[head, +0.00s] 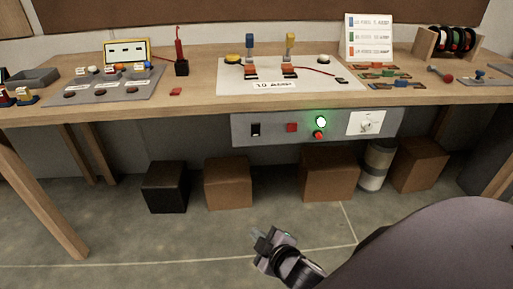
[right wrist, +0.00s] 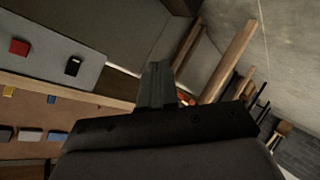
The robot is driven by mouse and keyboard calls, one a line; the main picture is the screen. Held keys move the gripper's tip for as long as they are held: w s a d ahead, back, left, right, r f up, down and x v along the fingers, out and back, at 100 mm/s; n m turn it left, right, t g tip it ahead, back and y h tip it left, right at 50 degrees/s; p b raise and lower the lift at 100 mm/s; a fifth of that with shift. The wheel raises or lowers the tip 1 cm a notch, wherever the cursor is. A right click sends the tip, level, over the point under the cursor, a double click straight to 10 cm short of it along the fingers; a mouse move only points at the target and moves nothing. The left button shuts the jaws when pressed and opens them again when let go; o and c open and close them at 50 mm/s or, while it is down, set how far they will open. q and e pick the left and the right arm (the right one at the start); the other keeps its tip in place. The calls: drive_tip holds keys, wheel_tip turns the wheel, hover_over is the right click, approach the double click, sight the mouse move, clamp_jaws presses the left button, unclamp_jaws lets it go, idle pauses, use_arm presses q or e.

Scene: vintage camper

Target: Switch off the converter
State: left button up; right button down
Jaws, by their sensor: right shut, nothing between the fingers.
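A grey panel (head: 240,131) is mounted under the front edge of the workbench. It carries a black switch (head: 256,130), a red square button (head: 292,127), a green lamp (head: 320,121) that is lit, a red round knob (head: 318,135) below it, and a white plate with a dial (head: 366,123). I cannot read which of these is marked as the converter. My right gripper (head: 260,239) is shut and empty, low in front of the panel and apart from it. In the right wrist view its shut fingers (right wrist: 156,84) show beside the panel (right wrist: 50,40), with the red button (right wrist: 19,47) and black switch (right wrist: 73,65). My left gripper is not in view.
The wooden workbench (head: 200,97) holds a white board (head: 350,92) with coloured blocks, a grey tray, a sign and spools. The floor in front is clear.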

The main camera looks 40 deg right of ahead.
use_arm(q)
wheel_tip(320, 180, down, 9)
drive_tip(key=b, duration=0.8)
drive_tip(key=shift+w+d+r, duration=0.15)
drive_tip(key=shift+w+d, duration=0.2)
use_arm(e)
drive_tip(key=w+d+r+n+t+h, duration=0.4)
drive_tip(key=w+d+r+h, duration=0.4)
drive_tip(key=w, duration=0.3)
drive_tip(key=shift+w+d+r+n+h, duration=0.35)
drive_tip(key=shift+d+r, duration=0.25)
drive_tip(key=shift+r, duration=0.1)
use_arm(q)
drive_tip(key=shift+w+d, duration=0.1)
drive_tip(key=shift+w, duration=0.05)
use_arm(e)
drive_tip(key=shift+w, duration=0.1)
